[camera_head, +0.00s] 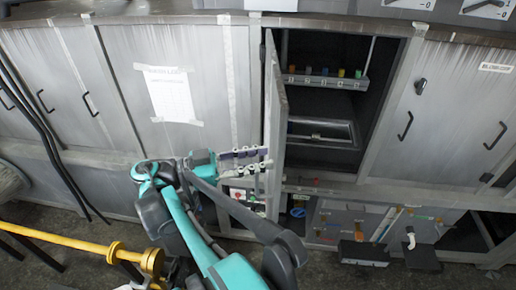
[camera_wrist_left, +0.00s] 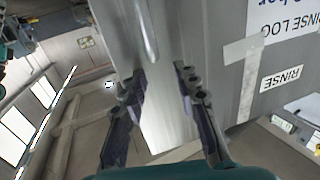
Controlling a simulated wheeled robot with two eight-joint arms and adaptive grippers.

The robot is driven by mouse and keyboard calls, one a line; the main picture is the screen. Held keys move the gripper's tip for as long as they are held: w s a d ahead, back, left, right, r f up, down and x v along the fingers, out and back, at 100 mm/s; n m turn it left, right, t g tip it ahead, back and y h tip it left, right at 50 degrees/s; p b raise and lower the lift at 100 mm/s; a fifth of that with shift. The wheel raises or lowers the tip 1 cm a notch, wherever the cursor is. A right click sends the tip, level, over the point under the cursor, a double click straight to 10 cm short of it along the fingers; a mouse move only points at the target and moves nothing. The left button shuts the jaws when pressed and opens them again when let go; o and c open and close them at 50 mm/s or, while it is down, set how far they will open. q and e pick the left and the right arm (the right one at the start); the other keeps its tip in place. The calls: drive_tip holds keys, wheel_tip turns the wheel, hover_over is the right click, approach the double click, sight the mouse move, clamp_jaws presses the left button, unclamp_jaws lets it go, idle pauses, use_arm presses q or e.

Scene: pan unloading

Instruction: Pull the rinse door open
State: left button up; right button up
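The rinse door (camera_head: 275,105) is a tall grey metal door standing open, swung out so the head view sees it nearly edge-on. The dark cabinet opening behind it is exposed. In the left wrist view a pale metal panel, apparently the door (camera_wrist_left: 165,110), lies between the fingers, with a bar handle (camera_wrist_left: 146,32) at the top. My left gripper (camera_head: 268,157) is open at the door's lower left side; it also shows in the left wrist view (camera_wrist_left: 157,72), fingers apart. Whether a finger touches the door I cannot tell. My right gripper is not visible.
Inside the opening, a shelf (camera_head: 325,80) carries several coloured items above a tray (camera_head: 320,132). A rinse log sheet (camera_head: 169,94) is taped to the panel at left. Closed doors flank the opening. A yellow rail (camera_head: 75,243) crosses the lower left; black pedals (camera_head: 364,253) stand at lower right.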

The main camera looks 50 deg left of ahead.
sight(275, 145)
use_arm(q)
drive_tip(key=shift+r, duration=1.8)
